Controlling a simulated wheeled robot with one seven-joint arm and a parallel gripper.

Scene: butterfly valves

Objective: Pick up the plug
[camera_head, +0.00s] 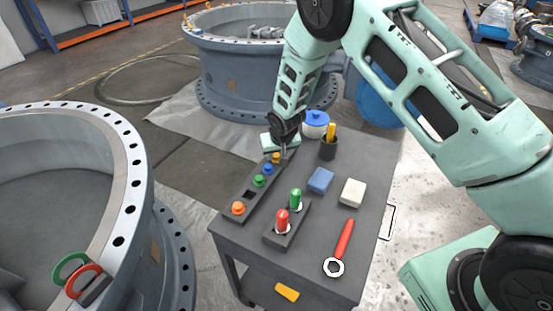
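A dark rail (259,187) lies along the left of the grey table and holds several coloured plugs. An orange plug (238,208) is at the near end, then a green plug (259,181), a blue plug (267,170) and a yellow-orange plug (276,158) at the far end. A dark square gap shows between the orange and green plugs. My gripper (283,154) points down at the rail's far end, close beside the yellow-orange plug. Its fingers are small and partly hidden, so I cannot tell whether they touch the plug or are open.
A dark block (288,238) holds a red peg (282,220) and a green peg (295,198). A blue block (320,181), a white block (352,192), a red-handled wrench (339,249), a dark cup (328,147) and a blue-lidded pot (315,124) also stand on the table (378,165).

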